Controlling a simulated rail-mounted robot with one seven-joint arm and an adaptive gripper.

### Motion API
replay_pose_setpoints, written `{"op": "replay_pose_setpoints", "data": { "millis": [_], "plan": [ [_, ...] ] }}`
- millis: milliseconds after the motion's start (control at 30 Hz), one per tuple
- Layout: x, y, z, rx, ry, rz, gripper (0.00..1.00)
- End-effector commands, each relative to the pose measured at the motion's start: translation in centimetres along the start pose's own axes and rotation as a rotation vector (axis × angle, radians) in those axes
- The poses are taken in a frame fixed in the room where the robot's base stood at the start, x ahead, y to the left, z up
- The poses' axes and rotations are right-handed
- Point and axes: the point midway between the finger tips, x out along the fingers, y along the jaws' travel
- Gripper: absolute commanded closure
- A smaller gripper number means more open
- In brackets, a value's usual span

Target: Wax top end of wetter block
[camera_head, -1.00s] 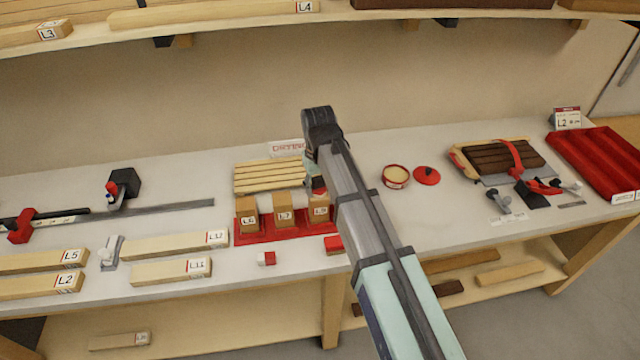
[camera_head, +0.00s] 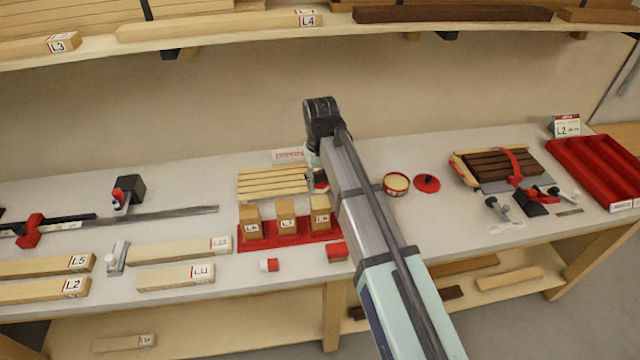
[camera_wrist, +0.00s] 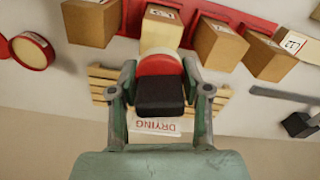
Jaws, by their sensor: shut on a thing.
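Several wooden blocks stand in a row on a red tray (camera_head: 262,246); three show in the head view, including L6 (camera_head: 251,222), L7 (camera_head: 286,217) and another (camera_head: 321,216) close to my arm. In the wrist view, my gripper (camera_wrist: 160,88) is shut on an applicator (camera_wrist: 160,66) with a black grip, red collar and pale pad. The pad is in line with one block (camera_wrist: 161,32); I cannot tell whether they touch. An open round tin with pale contents (camera_head: 396,184) stands right of my arm, its red lid (camera_head: 427,183) beside it. I cannot tell which block is wetter.
A slatted wooden rack (camera_head: 270,183) lies behind the blocks, near a DRYING sign (camera_wrist: 155,127). Labelled strips (camera_head: 175,277) and a clamp lie left. A red tray (camera_head: 600,170) and clamped dark strips are right. A shelf hangs above.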

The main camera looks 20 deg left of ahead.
Motion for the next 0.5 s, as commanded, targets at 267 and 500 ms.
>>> {"op": "replay_pose_setpoints", "data": {
  "millis": [267,500],
  "plan": [
    [-0.10,0.00,0.01,0.000,0.000,0.000,0.80],
    [-1.00,0.01,-0.05,0.000,0.000,0.000,0.80]
  ]
}}
